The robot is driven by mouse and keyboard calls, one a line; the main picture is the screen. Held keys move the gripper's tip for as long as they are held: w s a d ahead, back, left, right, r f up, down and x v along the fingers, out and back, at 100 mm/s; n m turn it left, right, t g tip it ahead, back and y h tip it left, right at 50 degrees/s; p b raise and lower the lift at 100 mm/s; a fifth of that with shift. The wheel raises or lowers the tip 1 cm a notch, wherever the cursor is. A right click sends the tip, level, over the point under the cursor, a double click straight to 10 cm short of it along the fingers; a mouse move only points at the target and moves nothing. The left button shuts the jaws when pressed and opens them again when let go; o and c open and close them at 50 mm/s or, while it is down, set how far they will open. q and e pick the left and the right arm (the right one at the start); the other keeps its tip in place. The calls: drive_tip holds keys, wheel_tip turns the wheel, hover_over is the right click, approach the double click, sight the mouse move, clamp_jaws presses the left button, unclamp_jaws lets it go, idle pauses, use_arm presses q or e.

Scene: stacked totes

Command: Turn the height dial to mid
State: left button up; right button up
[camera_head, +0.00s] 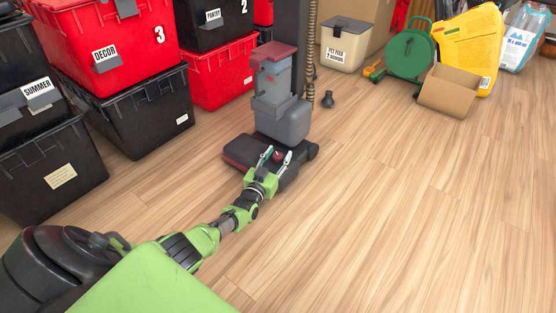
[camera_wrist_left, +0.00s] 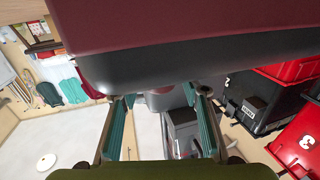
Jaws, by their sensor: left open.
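An upright vacuum cleaner stands on the wood floor, with a grey body (camera_head: 281,118) and a dark red and black floor head (camera_head: 241,152). A small dark red round part, which looks like the height dial (camera_head: 277,155), shows on the floor head between my left fingertips. My left gripper (camera_head: 276,156) is open, its two fingers one on each side of that part. I cannot tell whether they touch it. In the left wrist view the floor head (camera_wrist_left: 190,45) fills the top, close to the fingers. The dial's markings and setting cannot be read. My right gripper is out of view.
Black and red totes (camera_head: 137,110) are stacked at the left and behind the vacuum. A dark post stands just behind it. A pet feed bin (camera_head: 343,47), green reel (camera_head: 408,54) and cardboard box (camera_head: 449,91) are at the back right. The floor on the right is clear.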

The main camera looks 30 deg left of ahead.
use_arm(q)
drive_tip(key=c, duration=1.1)
